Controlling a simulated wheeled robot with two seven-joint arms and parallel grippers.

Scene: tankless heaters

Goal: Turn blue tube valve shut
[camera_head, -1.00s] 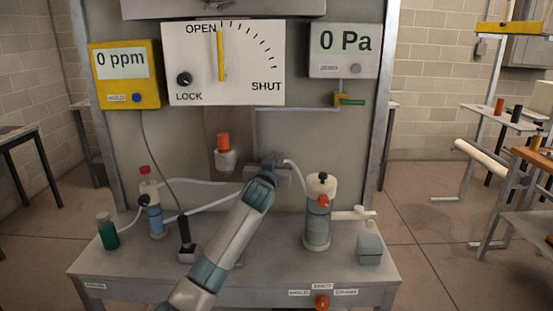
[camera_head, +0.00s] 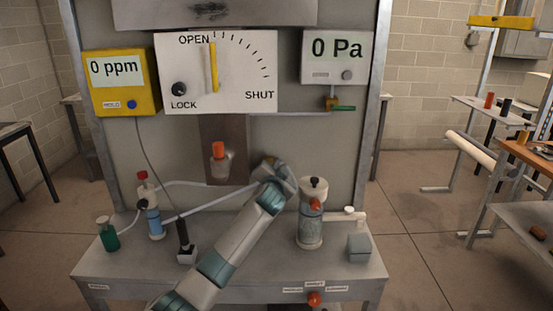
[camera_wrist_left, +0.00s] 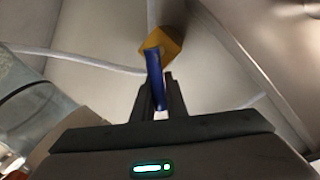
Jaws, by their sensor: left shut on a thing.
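A blue valve handle (camera_wrist_left: 154,80) shows in the left wrist view, joined to a yellow valve body (camera_wrist_left: 162,44) with pale tubes around it. My left gripper (camera_wrist_left: 158,100) is shut on the blue handle, its dark fingers on either side of it. In the head view, my left gripper (camera_head: 274,168) is in front of the back panel, left of the grey canister, and it hides the valve there. The large dial (camera_head: 216,72) has its yellow pointer near OPEN. My right gripper is not in view.
A grey canister (camera_head: 311,225) with an orange knob stands right of my arm. A blue bottle (camera_head: 153,218) and a green bottle (camera_head: 108,236) stand at the left. Pale tubes run across to the valve area. The 0 Pa gauge (camera_head: 338,58) hangs at upper right.

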